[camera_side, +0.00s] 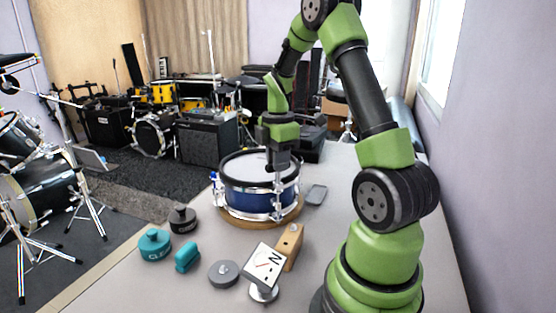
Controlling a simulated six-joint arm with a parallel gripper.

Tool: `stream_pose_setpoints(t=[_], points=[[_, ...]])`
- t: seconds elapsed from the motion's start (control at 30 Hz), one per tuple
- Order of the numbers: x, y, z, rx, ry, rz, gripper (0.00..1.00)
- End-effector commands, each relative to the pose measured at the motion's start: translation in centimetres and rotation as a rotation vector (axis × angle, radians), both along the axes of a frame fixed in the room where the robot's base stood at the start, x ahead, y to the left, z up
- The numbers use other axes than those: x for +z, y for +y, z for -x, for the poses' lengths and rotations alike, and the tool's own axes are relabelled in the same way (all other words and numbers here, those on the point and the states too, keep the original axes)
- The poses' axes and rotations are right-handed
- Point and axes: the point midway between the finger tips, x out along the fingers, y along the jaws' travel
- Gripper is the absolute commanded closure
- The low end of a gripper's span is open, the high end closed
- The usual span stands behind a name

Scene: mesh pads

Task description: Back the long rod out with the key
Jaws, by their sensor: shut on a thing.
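A blue snare drum (252,197) with a white head and chrome hardware stands on a round wooden base (232,220). Upright chrome rods line its side; one rod (277,200) at the near right side sits just below my gripper. I cannot tell which rod is the long one. My gripper (278,168) points straight down over the right part of the drum, at rim height. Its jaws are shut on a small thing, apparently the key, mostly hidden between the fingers. Whether the key is seated on the rod is too small to tell.
A teal weight-like pot (155,245), a dark pot (183,219), a teal block (187,257), a grey disc (224,274), a dial gauge (264,267) and a wooden block (290,246) stand in front. A grey flat pad (316,194) lies right of the drum.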

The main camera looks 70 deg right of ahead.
Motion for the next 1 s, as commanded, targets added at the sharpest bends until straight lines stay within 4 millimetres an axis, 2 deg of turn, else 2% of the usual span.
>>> stream_pose_setpoints(t=[0.17,0.3,0.43,0.7,1.0], points=[[0.0,0.0,0.0,-0.018,0.0,0.0,1.0],[0.0,0.0,0.0,-0.166,0.0,0.0,1.0],[0.4,0.0,0.0,-0.158,-0.002,0.002,1.0],[2.7,0.0,0.0,-0.157,-0.001,0.001,1.0],[3.0,0.0,0.0,-0.156,-0.001,0.001,1.0]])
